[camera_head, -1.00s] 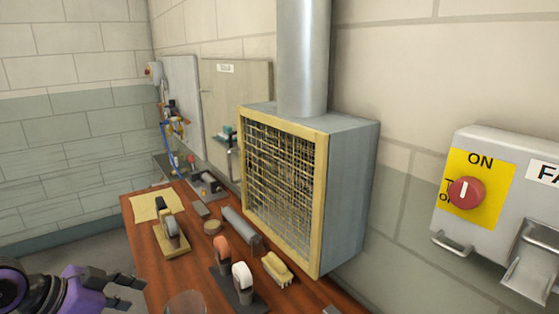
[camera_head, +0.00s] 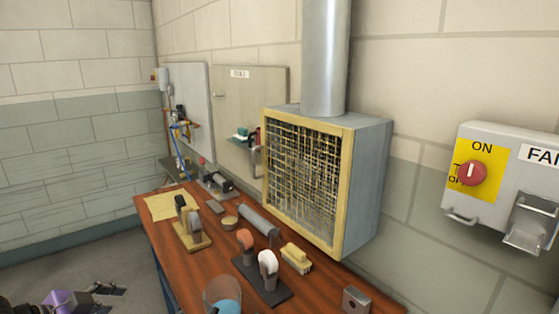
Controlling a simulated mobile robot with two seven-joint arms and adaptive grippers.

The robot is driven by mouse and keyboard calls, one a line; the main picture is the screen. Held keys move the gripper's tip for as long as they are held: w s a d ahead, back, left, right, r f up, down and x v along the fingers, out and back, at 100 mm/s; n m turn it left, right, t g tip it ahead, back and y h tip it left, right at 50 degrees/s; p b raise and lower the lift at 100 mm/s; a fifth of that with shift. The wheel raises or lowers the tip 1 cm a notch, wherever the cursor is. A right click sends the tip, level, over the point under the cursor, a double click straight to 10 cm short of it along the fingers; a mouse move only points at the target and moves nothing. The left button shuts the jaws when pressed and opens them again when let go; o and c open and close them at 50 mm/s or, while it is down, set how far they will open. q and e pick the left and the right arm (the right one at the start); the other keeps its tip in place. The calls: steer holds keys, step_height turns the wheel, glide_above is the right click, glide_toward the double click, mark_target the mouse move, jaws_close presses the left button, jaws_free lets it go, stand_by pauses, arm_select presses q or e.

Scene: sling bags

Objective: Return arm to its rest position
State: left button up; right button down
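My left arm with its purple wrist shows at the bottom left corner in the head view. My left gripper (camera_head: 108,298) is in front of the bare floor, left of the workbench, and apart from it. Its dark fingers look spread, with nothing seen between them. Part of the arm is cut off by the lower edge. My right arm and gripper are not in view.
The wooden workbench (camera_head: 205,268) holds several tools, a brush (camera_head: 296,258) and a clear container (camera_head: 222,296). A yellow-framed vent box (camera_head: 305,185) stands behind it. A fan switch box (camera_head: 490,190) hangs at the right. Floor left of the bench is clear.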

arm_select(q)
steer(key=s+d+f+n+t+y, duration=0.15)
steer(key=s+f, duration=0.35)
steer(key=f, duration=0.5)
steer(key=s+f+n+t+y, duration=0.15)
steer(key=s+f, duration=0.25)
steer(key=f, duration=0.6)
steer(key=s+d+f+n+g+y, duration=0.1)
steer(key=s+d+f+n, duration=0.4)
steer(key=s+d+f, duration=0.5)
steer(key=s+d+g, duration=0.1)
steer(key=s, duration=0.2)
steer(key=shift+s+d+f+n, duration=0.25)
steer(key=shift+s+f+n, duration=0.1)
steer(key=shift+n, duration=0.05)
